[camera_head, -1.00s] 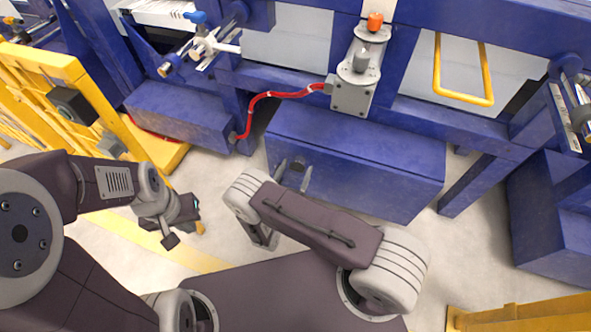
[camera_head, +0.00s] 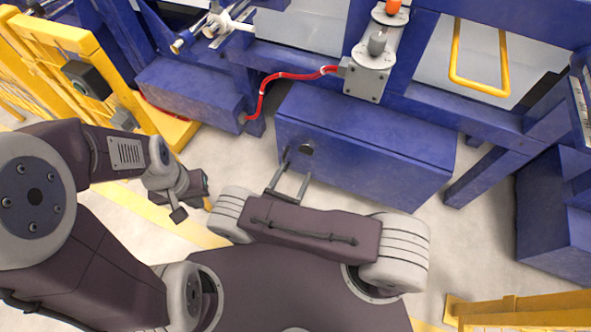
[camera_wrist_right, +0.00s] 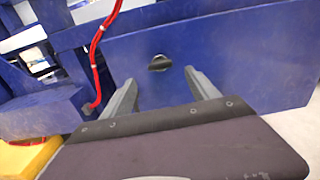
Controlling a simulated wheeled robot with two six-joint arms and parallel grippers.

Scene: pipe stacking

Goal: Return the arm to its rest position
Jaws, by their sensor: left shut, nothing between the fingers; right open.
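My right gripper (camera_head: 289,180) points toward the blue machine's lower box in the head view. Its two grey fingers are spread apart. In the right wrist view the open right gripper (camera_wrist_right: 160,92) has nothing between its fingers, and the blue panel stands beyond. My left gripper (camera_head: 194,194) hangs low at the left, near the yellow floor line. It is shut and holds nothing that I can see. My right arm (camera_head: 315,232) lies folded across the lower middle of the head view.
A blue box (camera_head: 365,150) stands in front of the right gripper. A grey bracket (camera_head: 365,80) with grey and orange knobs is above it, with a red hose (camera_head: 268,88). A yellow fence (camera_head: 75,60) stands left, yellow framing (camera_head: 520,312) lower right. Floor between is clear.

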